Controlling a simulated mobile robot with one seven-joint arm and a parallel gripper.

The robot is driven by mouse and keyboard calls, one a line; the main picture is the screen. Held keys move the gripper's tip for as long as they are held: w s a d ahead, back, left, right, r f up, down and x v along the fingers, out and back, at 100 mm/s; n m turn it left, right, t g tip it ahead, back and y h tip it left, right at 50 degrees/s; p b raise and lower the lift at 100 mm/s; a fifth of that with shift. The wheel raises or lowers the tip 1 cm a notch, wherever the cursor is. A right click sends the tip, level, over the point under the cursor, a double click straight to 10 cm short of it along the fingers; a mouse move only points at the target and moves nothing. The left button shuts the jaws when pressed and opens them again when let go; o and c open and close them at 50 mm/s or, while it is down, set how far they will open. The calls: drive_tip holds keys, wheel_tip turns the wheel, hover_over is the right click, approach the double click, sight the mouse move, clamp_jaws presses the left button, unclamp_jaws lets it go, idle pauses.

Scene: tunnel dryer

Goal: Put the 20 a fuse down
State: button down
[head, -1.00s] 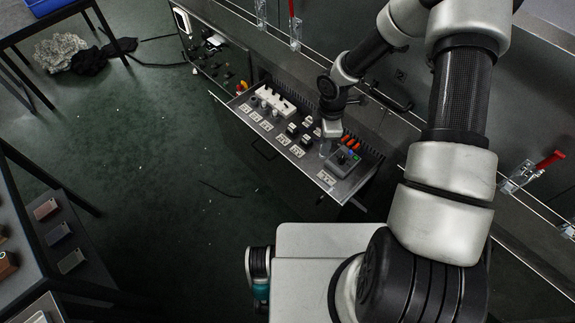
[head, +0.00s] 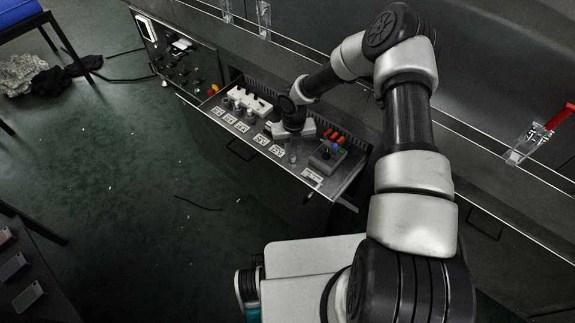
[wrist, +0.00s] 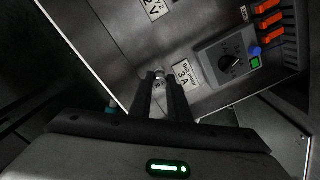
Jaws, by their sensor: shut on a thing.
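My gripper (wrist: 163,88) points down over the open drawer (wrist: 118,62), and its two fingers are shut on a small pale, metal-ended piece (wrist: 159,76), which I take to be the fuse. Its rating cannot be read, and the fingers hide much of it. In the head view my gripper (head: 293,157) is over the front part of the drawer (head: 345,184), left of a grey box with a dial (head: 324,158). I cannot tell whether the piece touches the drawer.
The dial box (wrist: 231,60) has a green and a blue button. Orange switches (head: 334,137) stand behind it. A white block (head: 249,101) and several white labels (head: 242,127) fill the left side of the drawer. A red-handled clamp (head: 535,137) is at the right.

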sight(293, 165)
wheel_tip(293, 165, down, 6)
drive_tip(key=shift+r+b, duration=0.1)
drive_tip(key=shift+b, duration=0.5)
drive_tip(key=c, duration=1.7)
unclamp_jaws()
drive_tip(key=shift+o, duration=0.2)
